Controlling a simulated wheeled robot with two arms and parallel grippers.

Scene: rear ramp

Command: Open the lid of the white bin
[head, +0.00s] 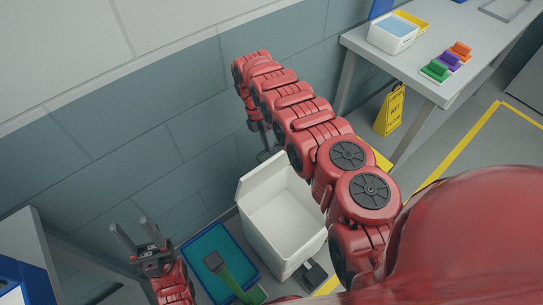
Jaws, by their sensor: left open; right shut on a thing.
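The white bin (285,222) stands on the floor in the middle of the head view. Its lid (262,178) is raised at the far side, next to the wall, and the pale inside of the bin shows. My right arm reaches over the bin. My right gripper (266,153) points down at the lid's upper edge and is shut on it; its fingertips are small and partly hidden. My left gripper (133,238) is open and empty, left of the bin, fingers pointing up in the picture. My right arm hides part of the bin's right side.
A blue tray (207,243) with a green-handled brush (226,268) lies left of the bin. A black pedal (312,274) sits at its front. A table (425,88) with boxes and coloured blocks stands upper right, near a yellow wet-floor sign (389,112). A grey table is at left.

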